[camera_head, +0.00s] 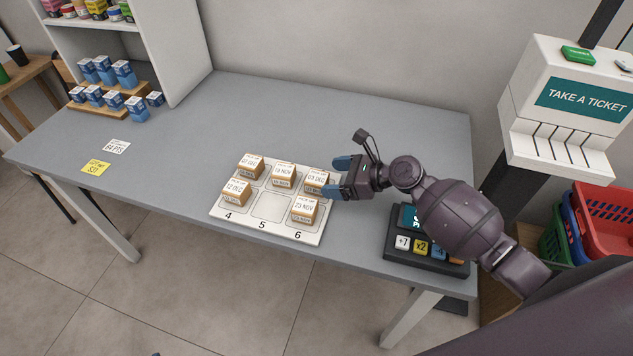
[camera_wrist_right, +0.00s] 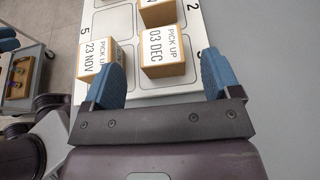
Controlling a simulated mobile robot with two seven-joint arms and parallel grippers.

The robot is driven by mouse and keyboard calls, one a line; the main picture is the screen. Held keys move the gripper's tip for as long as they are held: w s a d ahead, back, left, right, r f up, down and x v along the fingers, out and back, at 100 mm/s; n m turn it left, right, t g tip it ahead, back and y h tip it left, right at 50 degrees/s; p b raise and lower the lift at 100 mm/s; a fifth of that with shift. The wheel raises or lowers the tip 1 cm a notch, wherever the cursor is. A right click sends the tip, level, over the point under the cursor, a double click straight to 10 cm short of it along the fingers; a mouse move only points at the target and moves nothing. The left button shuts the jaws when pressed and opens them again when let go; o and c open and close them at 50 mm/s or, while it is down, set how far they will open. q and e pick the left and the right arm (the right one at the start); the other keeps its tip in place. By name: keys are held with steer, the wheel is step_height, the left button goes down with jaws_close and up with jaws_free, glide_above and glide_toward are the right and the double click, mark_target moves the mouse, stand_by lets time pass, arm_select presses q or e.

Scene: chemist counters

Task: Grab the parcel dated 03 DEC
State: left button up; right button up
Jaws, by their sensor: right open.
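The parcel dated 03 DEC (camera_head: 316,181) is a small tan box with a white top label. It stands at the right of the back row on a white numbered board (camera_head: 270,207). My right gripper (camera_head: 337,177) is open and empty at its right side, fingers pointing at it. In the right wrist view the 03 DEC parcel (camera_wrist_right: 162,48) is ahead between the blue fingertips, with the left finger overlapping the 23 NOV parcel (camera_wrist_right: 96,59). Contact cannot be told. Blue tips at that view's left edge may be my left gripper (camera_wrist_right: 7,39); its state is unclear.
Parcels 19 NOV (camera_head: 283,176), 07 DEC (camera_head: 250,166) and 12 DEC (camera_head: 235,191) share the board; cell 5 is empty. A dark keypad device (camera_head: 393,251) sits under my right arm. A ticket machine (camera_head: 570,105) stands at right. The counter behind the board is clear.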

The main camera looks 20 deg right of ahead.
mark_target(319, 178)
steer(key=shift+b+x, duration=0.4)
steer(key=shift+x, duration=2.25)
steer(key=shift+d, duration=0.1)
steer(key=shift+r, duration=0.1)
steer(key=shift+c, duration=0.5)
steer(key=c, duration=0.9)
